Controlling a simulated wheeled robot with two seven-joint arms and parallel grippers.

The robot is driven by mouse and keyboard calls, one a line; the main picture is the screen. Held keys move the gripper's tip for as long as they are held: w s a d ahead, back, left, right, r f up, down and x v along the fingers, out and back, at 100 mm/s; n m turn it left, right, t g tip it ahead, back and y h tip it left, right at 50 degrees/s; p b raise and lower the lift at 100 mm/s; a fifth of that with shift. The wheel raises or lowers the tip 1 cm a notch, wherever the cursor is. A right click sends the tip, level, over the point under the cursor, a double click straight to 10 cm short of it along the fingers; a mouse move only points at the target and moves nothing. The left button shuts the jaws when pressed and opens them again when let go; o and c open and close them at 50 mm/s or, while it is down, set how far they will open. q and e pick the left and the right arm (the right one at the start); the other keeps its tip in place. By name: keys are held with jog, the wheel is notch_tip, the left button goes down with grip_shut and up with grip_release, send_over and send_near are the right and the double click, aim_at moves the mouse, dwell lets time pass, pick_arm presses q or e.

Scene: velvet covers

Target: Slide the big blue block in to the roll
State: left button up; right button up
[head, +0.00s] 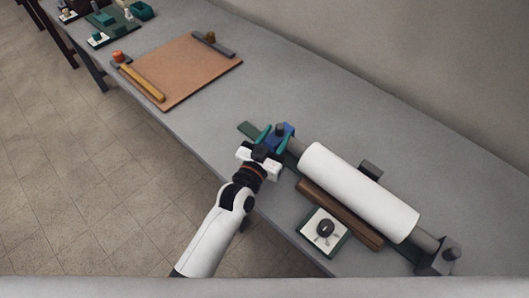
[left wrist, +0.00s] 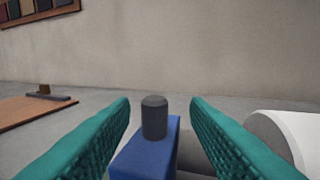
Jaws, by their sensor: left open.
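The big blue block (head: 275,142) stands on the table at the left end of the white roll (head: 358,189), on a dark green strip (head: 248,130). A dark grey knob (left wrist: 154,117) stands on top of the blue block (left wrist: 147,155) in the left wrist view. My left gripper (head: 272,139) is open, its teal fingers on either side of the block. In the left wrist view the fingers (left wrist: 160,135) flank the block with gaps visible. The roll's white end (left wrist: 290,135) shows at the right. My right gripper is not in view.
A dark grey end block (head: 440,258) stands at the roll's other end. A tan board (head: 182,70) lies farther left, with clear table between.

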pick_arm(q)
jog(key=v, duration=0.8)
jog(key=shift+b, duration=0.35)
jog(key=shift+s, duration=0.1)
